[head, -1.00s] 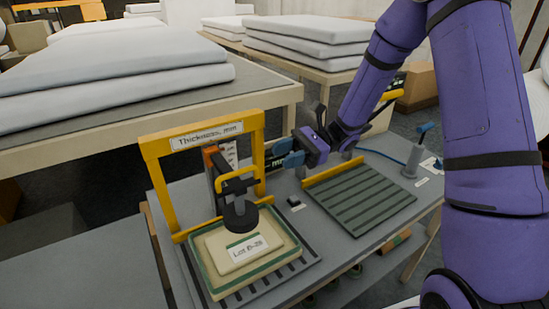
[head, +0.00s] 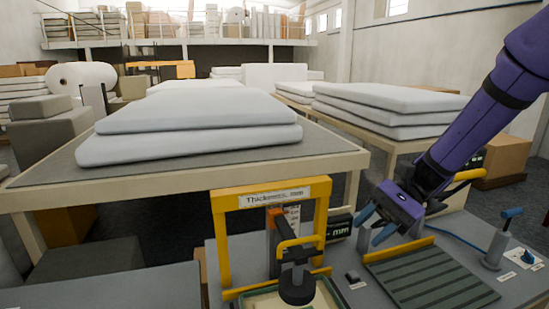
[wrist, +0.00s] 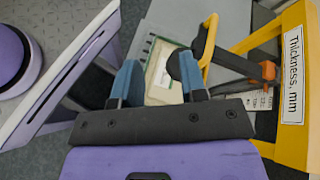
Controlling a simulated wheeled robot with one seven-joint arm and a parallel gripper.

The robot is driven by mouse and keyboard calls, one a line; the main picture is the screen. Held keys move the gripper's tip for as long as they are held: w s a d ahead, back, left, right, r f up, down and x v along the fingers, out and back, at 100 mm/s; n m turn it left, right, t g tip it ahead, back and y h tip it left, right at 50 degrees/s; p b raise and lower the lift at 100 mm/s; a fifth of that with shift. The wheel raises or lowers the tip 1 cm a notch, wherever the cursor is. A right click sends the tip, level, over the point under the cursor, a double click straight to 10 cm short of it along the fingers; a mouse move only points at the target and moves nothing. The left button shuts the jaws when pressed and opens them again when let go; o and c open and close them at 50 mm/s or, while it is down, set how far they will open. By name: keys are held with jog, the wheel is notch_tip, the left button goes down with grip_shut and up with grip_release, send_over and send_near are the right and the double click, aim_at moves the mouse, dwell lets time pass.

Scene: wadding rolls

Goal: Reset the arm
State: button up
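My gripper (head: 369,225) hangs in the air above the workbench, to the right of the yellow thickness gauge (head: 226,240). In the wrist view its two blue fingers (wrist: 157,70) stand apart with nothing held between them. My purple arm comes in from the upper right in the head view. A cream sample with a green edge and a label lies under the gauge's dark presser foot (head: 297,285). The sample (wrist: 165,72) shows beyond the fingers in the wrist view; in the head view the bottom edge cuts it off.
A green ribbed tray (head: 430,278) lies right of the gauge. A grey post with a blue lever (head: 500,243) stands at the far right. A table (head: 330,160) with white wadding slabs (head: 200,125) stands behind the bench, with more slabs (head: 390,105) at the right.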

jog(key=s+d+r+n+t+h, duration=0.8)
jog(key=s+d+r+t+h, duration=0.3)
jog(key=s, duration=0.4)
jog(key=shift+d+r+h, duration=0.25)
jog(key=shift+r+h, duration=0.05)
jog(key=shift+r, duration=0.1)
